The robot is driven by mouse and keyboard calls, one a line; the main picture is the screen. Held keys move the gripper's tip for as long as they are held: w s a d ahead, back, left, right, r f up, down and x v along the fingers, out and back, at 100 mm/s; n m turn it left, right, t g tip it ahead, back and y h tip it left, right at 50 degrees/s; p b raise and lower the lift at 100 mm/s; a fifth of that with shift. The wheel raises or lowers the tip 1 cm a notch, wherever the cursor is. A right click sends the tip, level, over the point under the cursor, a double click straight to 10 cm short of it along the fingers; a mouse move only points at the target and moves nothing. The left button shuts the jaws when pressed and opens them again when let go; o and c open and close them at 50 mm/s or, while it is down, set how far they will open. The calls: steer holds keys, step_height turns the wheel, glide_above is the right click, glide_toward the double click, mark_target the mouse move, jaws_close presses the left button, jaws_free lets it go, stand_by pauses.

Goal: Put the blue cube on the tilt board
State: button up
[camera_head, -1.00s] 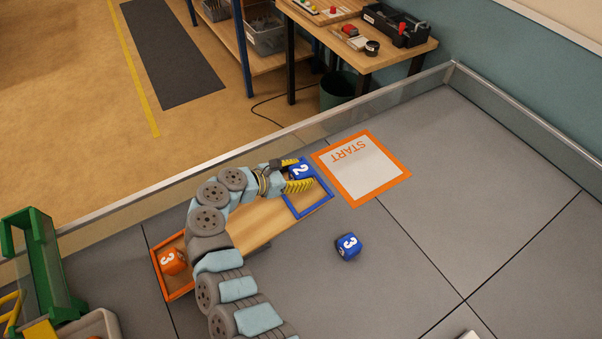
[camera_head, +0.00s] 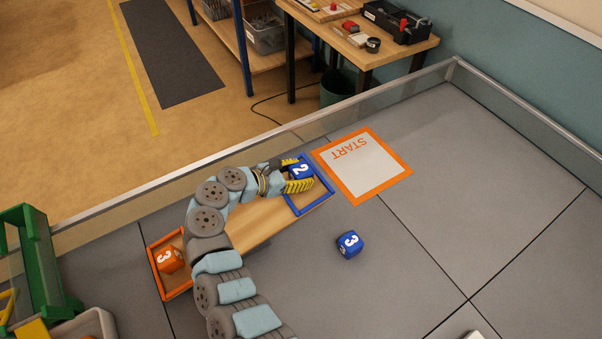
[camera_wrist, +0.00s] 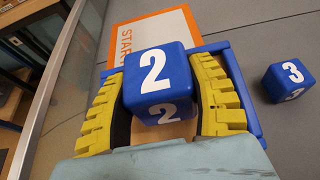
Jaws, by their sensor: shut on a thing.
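A blue cube marked 2 (camera_head: 300,170) is between the yellow fingers of my gripper (camera_head: 298,178), which is shut on it. It is at the blue-framed end of the wooden tilt board (camera_head: 262,221). In the wrist view the cube (camera_wrist: 158,80) sits between both fingers, with the blue frame (camera_wrist: 250,115) around and behind it. I cannot tell whether the cube touches the board. An orange cube marked 3 (camera_head: 170,260) lies in the orange-framed end. A second blue cube, marked 3 (camera_head: 349,244), lies on the grey floor tiles to the right of the board.
An orange-bordered START mat (camera_head: 366,170) lies just beyond the blue end. A clear wall (camera_head: 230,153) runs behind the board. A green frame (camera_head: 42,265) and a pale bin (camera_head: 95,324) stand at the left. The tiles at the right are mostly clear.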

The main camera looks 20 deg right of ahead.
steer(key=o, duration=1.2)
steer(key=shift+a+r, duration=0.1)
steer(key=v, duration=1.1)
steer(key=shift+s+a+r, duration=0.1)
steer(key=shift+a, duration=0.3)
